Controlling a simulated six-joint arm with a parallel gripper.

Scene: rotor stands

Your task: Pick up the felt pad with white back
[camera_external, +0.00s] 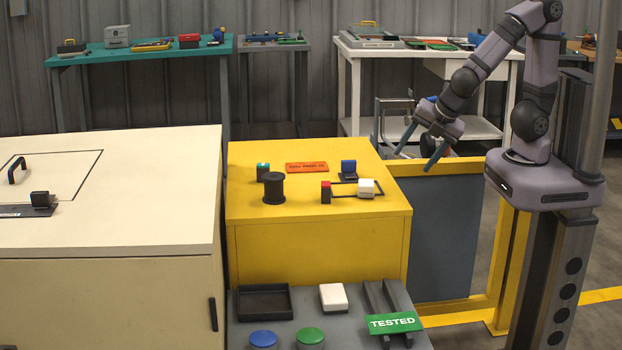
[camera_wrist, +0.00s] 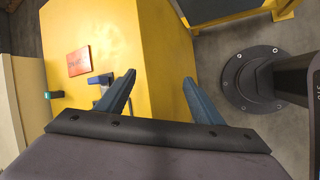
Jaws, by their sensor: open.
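A small white block (camera_external: 367,187) sits on the yellow cabinet top at the right end of a thin dark frame outline. It looks like the white-backed pad, though its felt side cannot be made out. In the wrist view I cannot pick it out; the left finger and gripper body cover part of the cabinet top. My gripper (camera_external: 414,161) is open and empty, raised above and to the right of the cabinet top, apart from the block. Its two blue-grey fingers also show in the wrist view (camera_wrist: 159,79), spread wide.
On the yellow cabinet (camera_external: 320,250) are a red-topped block (camera_external: 326,192), a blue block (camera_external: 348,168), a black spool (camera_external: 274,189), a teal-topped block (camera_external: 263,171) and an orange plate (camera_external: 307,168). A grey bench (camera_external: 245,328) stands in front. A yellow-framed panel (camera_external: 445,235) stands right.

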